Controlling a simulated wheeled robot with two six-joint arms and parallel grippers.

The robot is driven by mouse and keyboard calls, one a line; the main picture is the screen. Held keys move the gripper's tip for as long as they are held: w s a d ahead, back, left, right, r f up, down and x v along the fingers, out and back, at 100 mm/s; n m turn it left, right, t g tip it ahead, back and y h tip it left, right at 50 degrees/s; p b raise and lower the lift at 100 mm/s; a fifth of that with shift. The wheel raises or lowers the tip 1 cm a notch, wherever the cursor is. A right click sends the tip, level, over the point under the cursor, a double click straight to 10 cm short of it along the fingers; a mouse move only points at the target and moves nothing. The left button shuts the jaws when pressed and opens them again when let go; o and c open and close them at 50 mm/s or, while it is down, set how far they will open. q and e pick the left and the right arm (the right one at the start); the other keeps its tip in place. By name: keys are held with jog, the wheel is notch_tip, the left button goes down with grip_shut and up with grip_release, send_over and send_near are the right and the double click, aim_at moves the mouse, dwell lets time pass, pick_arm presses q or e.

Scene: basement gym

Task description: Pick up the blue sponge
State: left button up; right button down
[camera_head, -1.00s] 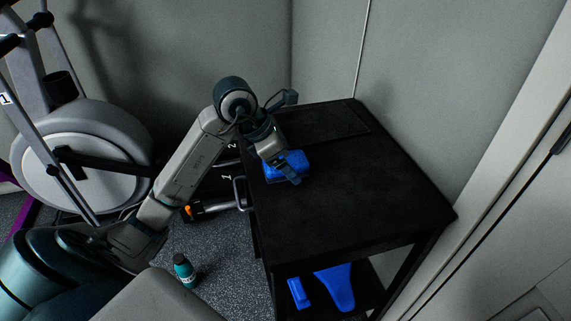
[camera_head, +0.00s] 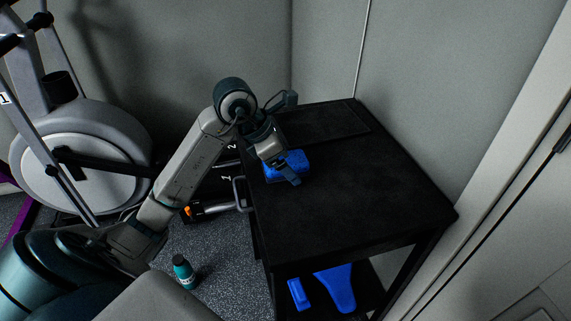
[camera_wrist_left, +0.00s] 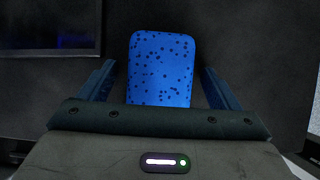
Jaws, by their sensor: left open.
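The blue sponge (camera_head: 296,160) lies on the black cart top (camera_head: 350,190), near its left edge. In the left wrist view the sponge (camera_wrist_left: 160,70) is a rounded blue block with dark spots, centred between two fingers. My left gripper (camera_head: 282,172) is over the sponge and partly hides it in the head view. Its fingers (camera_wrist_left: 160,88) are open, one on each side of the sponge, with a gap showing on both sides. My right gripper is not in view.
Blue items (camera_head: 337,287) lie on the cart's lower shelf. A teal bottle (camera_head: 184,271) stands on the floor left of the cart. Grey exercise equipment (camera_head: 80,160) stands at the left. Walls close in behind the cart. The cart top's right part is clear.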

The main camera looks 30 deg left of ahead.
pick_arm(q)
jog(key=c, duration=1.1)
jog(key=shift+o, duration=0.2)
jog(key=shift+r, duration=0.1)
